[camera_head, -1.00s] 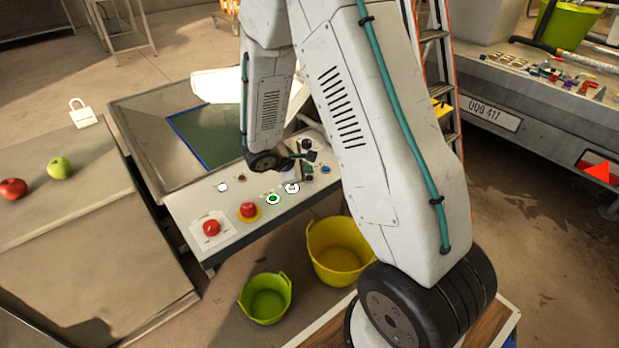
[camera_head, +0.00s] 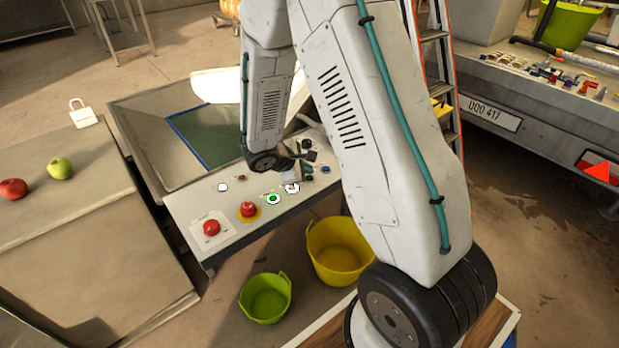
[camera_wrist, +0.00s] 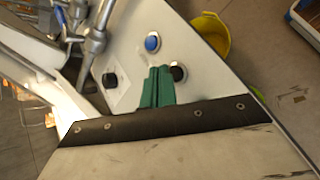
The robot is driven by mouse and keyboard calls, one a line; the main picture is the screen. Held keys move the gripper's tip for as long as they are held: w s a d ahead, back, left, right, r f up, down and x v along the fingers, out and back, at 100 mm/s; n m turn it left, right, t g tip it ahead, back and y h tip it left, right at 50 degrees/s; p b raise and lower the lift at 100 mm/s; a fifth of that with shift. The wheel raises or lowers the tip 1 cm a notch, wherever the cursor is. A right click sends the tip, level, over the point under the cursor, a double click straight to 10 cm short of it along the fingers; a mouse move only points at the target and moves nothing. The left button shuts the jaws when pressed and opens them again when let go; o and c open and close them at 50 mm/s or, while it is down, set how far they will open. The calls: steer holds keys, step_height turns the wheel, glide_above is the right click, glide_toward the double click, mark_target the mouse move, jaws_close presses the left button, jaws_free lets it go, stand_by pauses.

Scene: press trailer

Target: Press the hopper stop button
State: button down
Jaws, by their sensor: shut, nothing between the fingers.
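The control panel (camera_head: 225,189) is a pale sloped console. It carries two large red buttons, the left one (camera_head: 211,228) on a white plate and the right one (camera_head: 248,209) on a yellow ring. The labels are too small to read, so I cannot tell which is the hopper stop button. My gripper (camera_wrist: 160,72) has green fingers, shut and empty, over the panel. In the wrist view, its tips appear beside a black button (camera_wrist: 177,72), with the blue button (camera_wrist: 152,43) beyond; contact is unclear.
A yellow tub (camera_head: 340,252) and a green tub (camera_head: 265,298) stand on the floor before the panel. A metal hopper tray (camera_head: 150,110) lies behind it. A bench (camera_head: 75,215) with apples and a padlock is left. A ladder and trailer are right.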

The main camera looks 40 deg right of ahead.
steer(key=shift+f, duration=0.15)
stand_by(0.5)
steer(key=shift+f, duration=0.65)
stand_by(0.6)
steer(key=shift+r, duration=0.8)
steer(key=shift+r, duration=2.5)
